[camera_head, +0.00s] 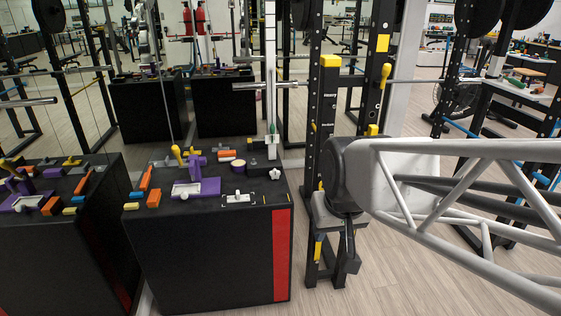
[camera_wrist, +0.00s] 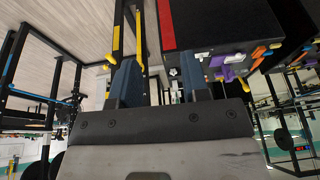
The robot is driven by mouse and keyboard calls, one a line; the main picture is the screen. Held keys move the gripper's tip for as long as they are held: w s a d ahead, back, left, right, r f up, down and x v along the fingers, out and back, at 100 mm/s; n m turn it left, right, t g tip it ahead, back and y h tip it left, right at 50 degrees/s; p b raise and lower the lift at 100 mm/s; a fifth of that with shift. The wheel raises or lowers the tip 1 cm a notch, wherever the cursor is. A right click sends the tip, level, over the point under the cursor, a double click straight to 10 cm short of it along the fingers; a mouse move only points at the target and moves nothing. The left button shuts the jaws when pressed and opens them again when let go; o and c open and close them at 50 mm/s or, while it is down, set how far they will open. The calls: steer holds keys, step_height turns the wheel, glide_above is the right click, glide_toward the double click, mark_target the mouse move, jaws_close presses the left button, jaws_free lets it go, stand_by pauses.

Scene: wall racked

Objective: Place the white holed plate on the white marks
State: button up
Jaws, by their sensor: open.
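My gripper (camera_head: 347,250) hangs to the right of the black box (camera_head: 215,255), beyond its edge and apart from everything on it. In the wrist view my gripper (camera_wrist: 158,76) has its fingers apart with nothing between them. White marks (camera_head: 238,200) show near the front right of the box top, with a small pale shape among them. A small white lobed piece (camera_head: 275,174) stands near the right edge of the box. I cannot make out holes, so I cannot tell which white piece is the holed plate.
A purple part (camera_head: 197,187), orange blocks (camera_head: 154,198) and a yellow-handled tool (camera_head: 177,155) crowd the left of the box top. A black rack post (camera_head: 325,130) stands right of the box. A mirror repeats the scene at left.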

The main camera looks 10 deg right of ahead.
steer(key=s+d+g, duration=0.1)
steer(key=s, duration=0.6)
steer(key=shift+s+d+h, duration=0.2)
steer(key=shift+d+h, duration=0.1)
stand_by(0.9)
